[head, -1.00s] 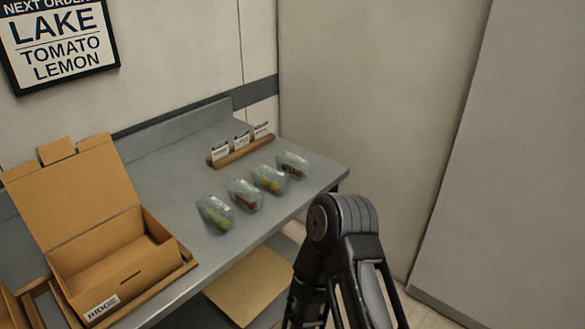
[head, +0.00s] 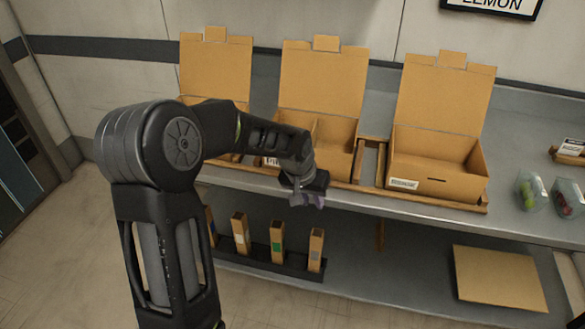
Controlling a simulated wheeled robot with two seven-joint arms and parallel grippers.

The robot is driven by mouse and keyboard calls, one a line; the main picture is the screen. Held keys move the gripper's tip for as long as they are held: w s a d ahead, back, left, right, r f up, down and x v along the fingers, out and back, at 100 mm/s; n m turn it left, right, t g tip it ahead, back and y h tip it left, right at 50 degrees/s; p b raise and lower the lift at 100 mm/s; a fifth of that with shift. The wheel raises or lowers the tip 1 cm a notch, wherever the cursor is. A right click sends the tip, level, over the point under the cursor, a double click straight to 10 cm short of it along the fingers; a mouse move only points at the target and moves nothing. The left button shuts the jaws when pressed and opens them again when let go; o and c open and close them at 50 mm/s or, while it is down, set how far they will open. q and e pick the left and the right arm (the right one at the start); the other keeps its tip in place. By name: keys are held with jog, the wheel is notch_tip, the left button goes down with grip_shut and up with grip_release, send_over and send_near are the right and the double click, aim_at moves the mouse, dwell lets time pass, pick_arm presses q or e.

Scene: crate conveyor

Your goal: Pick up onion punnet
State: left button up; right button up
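Two clear punnets show at the right edge of the head view: one with green contents (head: 527,191) and one with red contents (head: 567,197), cut by the frame's edge. Neither can be told to be the onion punnet. A yellow one and a dark one seen earlier are out of view now. My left gripper (head: 310,199) hangs at the bench's front edge, before the middle box and well left of the punnets. Its fingers are small and partly hidden, so their opening is unclear. My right gripper is out of view.
Three open cardboard boxes stand on the bench: left (head: 215,70), middle (head: 318,85) and right (head: 437,178). A wooden card holder (head: 566,159) is at the right edge. Below are several upright narrow cartons (head: 277,243) and a flat cardboard sheet (head: 498,279).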

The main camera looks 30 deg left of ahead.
pick_arm(q)
jog(key=s+d+f+m+g+h, duration=0.1)
jog(key=s+d+f, duration=0.5)
jog(key=d+f, duration=0.25)
jog(key=s+d+f+g+h, duration=0.1)
jog(key=s+d+f+h, duration=0.1)
jog(key=s+d+f, duration=0.5)
jog(key=s+d+f+g, duration=0.1)
jog(key=s+d+f, duration=0.8)
jog(key=s, duration=0.4)
jog(key=shift+d+f+h, duration=0.15)
jog(key=shift+f+h, duration=0.25)
jog(key=shift+f, duration=0.1)
jog(key=shift+o, duration=1)
